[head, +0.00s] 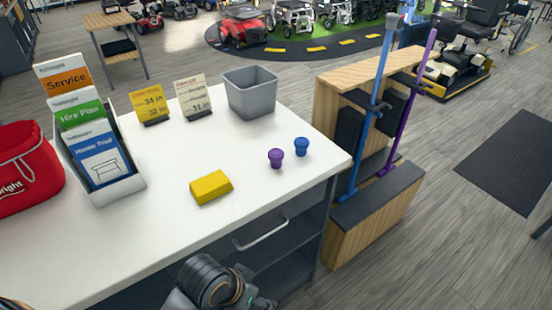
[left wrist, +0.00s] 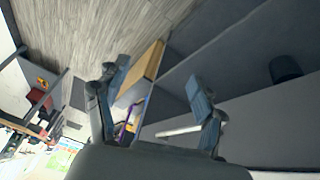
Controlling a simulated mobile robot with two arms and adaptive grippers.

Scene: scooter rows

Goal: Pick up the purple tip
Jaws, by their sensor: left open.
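The purple tip (head: 275,158) stands upright on the white table (head: 130,245), near its front right corner. A blue tip (head: 301,147) stands just right of it, apart from it. In the head view, a dark arm part of mine is at the bottom edge, in front of the table and below its top; no fingers are clear there. In the left wrist view my left gripper (left wrist: 158,80) is open, with nothing between its fingers. Beyond it show grey shelves. The purple tip is not seen in that view. My right gripper is not in view.
A yellow block (head: 211,187) lies left of the purple tip. A grey bin (head: 251,92), two price cards, a brochure holder (head: 122,188) and a red bag (head: 28,170) are farther back or left. A drawer handle (head: 260,233) sticks out below the tabletop. A cane stand (head: 375,205) is at right.

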